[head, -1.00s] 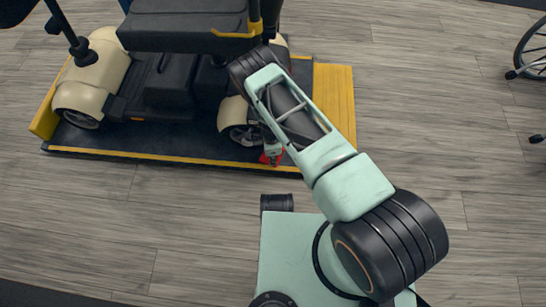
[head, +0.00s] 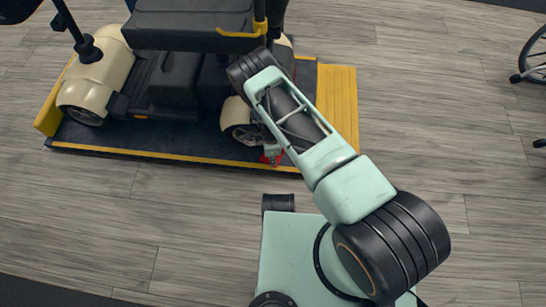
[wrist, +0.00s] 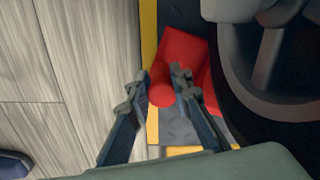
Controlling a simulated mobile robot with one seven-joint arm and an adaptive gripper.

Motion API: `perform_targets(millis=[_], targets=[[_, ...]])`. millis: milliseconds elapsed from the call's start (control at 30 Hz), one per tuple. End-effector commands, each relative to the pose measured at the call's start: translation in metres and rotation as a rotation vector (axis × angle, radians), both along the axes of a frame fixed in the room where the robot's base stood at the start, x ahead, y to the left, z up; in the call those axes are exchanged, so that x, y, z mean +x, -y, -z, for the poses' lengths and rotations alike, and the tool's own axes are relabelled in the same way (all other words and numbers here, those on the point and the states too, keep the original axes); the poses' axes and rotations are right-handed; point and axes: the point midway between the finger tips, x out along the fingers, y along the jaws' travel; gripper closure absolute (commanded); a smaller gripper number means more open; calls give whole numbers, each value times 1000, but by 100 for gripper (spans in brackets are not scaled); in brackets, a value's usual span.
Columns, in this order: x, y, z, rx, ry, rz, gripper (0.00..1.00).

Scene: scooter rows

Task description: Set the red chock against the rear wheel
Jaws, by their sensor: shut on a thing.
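The red chock (head: 266,159) is at the near edge of the dark platform in the head view, partly hidden by my gripper (head: 273,156). In the wrist view the chock (wrist: 181,56) shows a red block and a rounded red part between the fingers of my gripper (wrist: 162,82), which is shut on it. The rear wheel (head: 243,134) of the scooter is just left of the chock in the head view. In the wrist view the wheel (wrist: 285,75) is to the right, close to the chock. Whether they touch is hard to tell.
The scooter (head: 185,75) stands on a dark platform (head: 150,141) with yellow edges and a yellow ramp (head: 338,105) at its right end. A spoked wheel (head: 537,55) shows at the far right.

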Motion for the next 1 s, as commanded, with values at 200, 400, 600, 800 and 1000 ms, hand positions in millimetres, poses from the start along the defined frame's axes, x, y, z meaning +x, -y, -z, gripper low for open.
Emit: perform_targets(millis=[200, 400, 600, 800, 1000], targets=[[-1, -11, 1, 9, -1, -2, 100], [-1, -11, 1, 9, -2, 0, 100], [-1, -11, 1, 9, -2, 0, 100], [-1, -14, 1, 9, -1, -1, 100], [-1, -18, 1, 10, -1, -3, 100]])
